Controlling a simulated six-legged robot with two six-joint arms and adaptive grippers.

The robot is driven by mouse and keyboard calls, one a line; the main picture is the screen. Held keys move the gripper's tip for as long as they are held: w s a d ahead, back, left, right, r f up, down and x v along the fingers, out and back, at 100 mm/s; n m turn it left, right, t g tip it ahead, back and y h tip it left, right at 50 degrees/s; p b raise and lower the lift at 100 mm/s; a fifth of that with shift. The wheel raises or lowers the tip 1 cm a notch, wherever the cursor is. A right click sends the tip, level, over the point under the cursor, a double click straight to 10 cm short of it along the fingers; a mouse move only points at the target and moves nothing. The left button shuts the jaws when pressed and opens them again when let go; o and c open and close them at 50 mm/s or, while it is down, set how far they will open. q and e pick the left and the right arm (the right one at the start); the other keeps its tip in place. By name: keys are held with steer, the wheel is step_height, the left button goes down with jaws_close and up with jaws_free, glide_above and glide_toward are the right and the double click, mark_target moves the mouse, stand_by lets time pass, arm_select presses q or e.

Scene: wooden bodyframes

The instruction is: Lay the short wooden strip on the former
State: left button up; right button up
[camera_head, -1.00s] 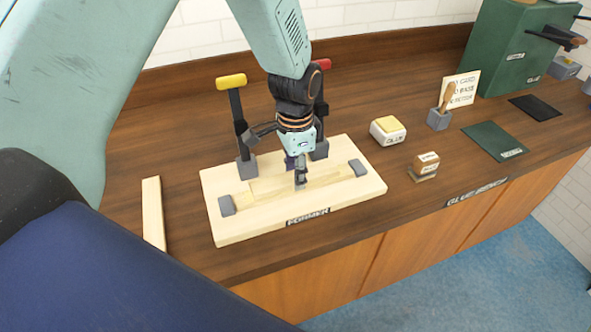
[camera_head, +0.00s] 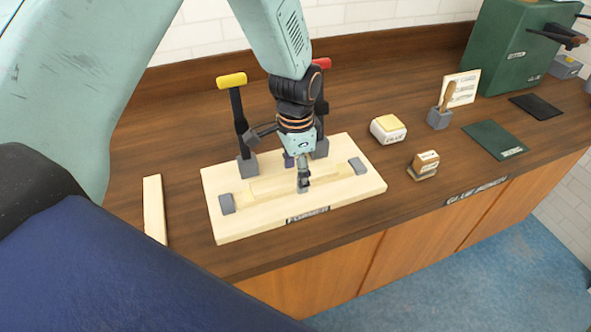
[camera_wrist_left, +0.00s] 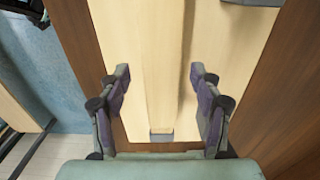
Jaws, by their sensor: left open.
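The former (camera_head: 228,230) is a pale wooden board on the bench, with a grey block near each end. A pale wooden strip (camera_head: 270,188) lies along it between the blocks; I cannot tell whether it is one layer or two. My left gripper (camera_head: 303,187) is low over the middle of the former, pointing down. In the left wrist view the gripper (camera_wrist_left: 160,73) is open, with the strip (camera_wrist_left: 163,95) running lengthwise between its spread fingers, apart from both. Another pale strip (camera_head: 154,208) lies on the bench left of the former. My right gripper is not in view.
A yellow-handled clamp (camera_head: 238,115) and a red-handled clamp (camera_head: 322,100) stand at the former's back edge. To the right are a glue tub (camera_head: 388,130), a small stamp-like block (camera_head: 424,165), a brush holder (camera_head: 438,118) and a dark green mat (camera_head: 494,141).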

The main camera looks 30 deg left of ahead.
arm_select(q)
steer(key=shift+a, duration=0.1)
steer(key=shift+r, duration=0.35)
step_height(320, 180, up, 11)
steer(key=shift+r, duration=0.15)
steer(key=shift+s, duration=0.1)
stand_by(0.6)
